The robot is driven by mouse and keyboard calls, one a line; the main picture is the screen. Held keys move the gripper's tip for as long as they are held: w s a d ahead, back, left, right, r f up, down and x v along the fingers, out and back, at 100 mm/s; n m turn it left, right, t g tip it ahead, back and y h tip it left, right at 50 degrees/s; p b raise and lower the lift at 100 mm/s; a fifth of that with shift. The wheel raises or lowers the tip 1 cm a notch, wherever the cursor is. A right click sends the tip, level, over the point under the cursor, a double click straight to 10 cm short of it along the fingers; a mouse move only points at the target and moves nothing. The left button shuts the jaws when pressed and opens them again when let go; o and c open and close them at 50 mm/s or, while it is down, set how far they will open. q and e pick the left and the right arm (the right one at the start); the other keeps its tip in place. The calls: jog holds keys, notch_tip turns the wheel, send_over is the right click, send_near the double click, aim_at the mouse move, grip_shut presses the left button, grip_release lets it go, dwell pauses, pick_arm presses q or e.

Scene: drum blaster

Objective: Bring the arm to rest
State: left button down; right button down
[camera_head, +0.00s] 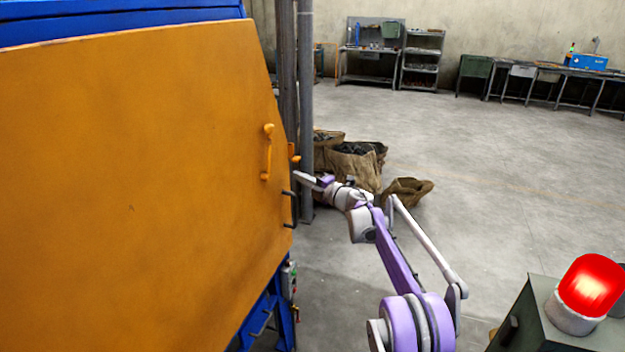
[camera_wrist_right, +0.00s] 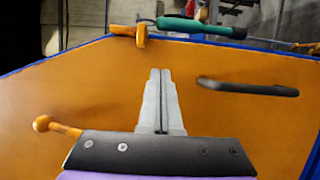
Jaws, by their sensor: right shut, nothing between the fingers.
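My right arm (camera_head: 398,262) reaches forward from the bottom of the head view. Its gripper (camera_head: 299,176) is at the right edge of the orange door (camera_head: 140,180), near the orange handle. In the right wrist view the gripper (camera_wrist_right: 160,72) has its two fingers together, with nothing between them, over the orange panel (camera_wrist_right: 70,100). I cannot tell whether the fingertips touch the panel. My left gripper is not in view.
The door has an orange handle (camera_head: 267,152). A black handle shows in the wrist view (camera_wrist_right: 248,87). Sacks (camera_head: 352,168) stand behind the arm. A red lamp (camera_head: 590,287) sits on a green box (camera_head: 545,325) at lower right.

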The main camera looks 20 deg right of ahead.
jog(key=s+d+b, duration=0.2)
jog(key=s+d, duration=0.5)
jog(key=d, duration=0.1)
notch_tip(320, 180, up, 6)
jog(key=s+a+m+t+h, duration=0.1)
jog(key=s+m+t+h, duration=0.1)
jog(key=m+t+h, duration=0.3)
jog(key=s+a+r+m+g+h, duration=0.1)
jog(key=s+m+g+h, duration=0.2)
jog(key=s+m+h, duration=0.45)
jog(key=s+a+f+m+g+y, duration=0.1)
jog(key=s+a+f+m+g, duration=0.2)
jog(key=s+f, duration=0.5)
jog(key=s+a+f+m+g+y, duration=0.1)
jog(key=s+a+f+m+g, duration=0.3)
jog(key=s+f, duration=0.5)
jog(key=s+a+f+m+g+y, duration=0.2)
jog(key=s+a+f+m+g, duration=0.2)
jog(key=s, duration=1.9)
jog(key=a+f+g, duration=0.1)
jog(key=a+f, duration=0.2)
jog(key=f, duration=0.1)
jog(key=shift+a+f+p, duration=0.15)
jog(key=shift+f+p, duration=0.1)
jog(key=shift+p, duration=0.15)
jog(key=shift+s, duration=0.1)
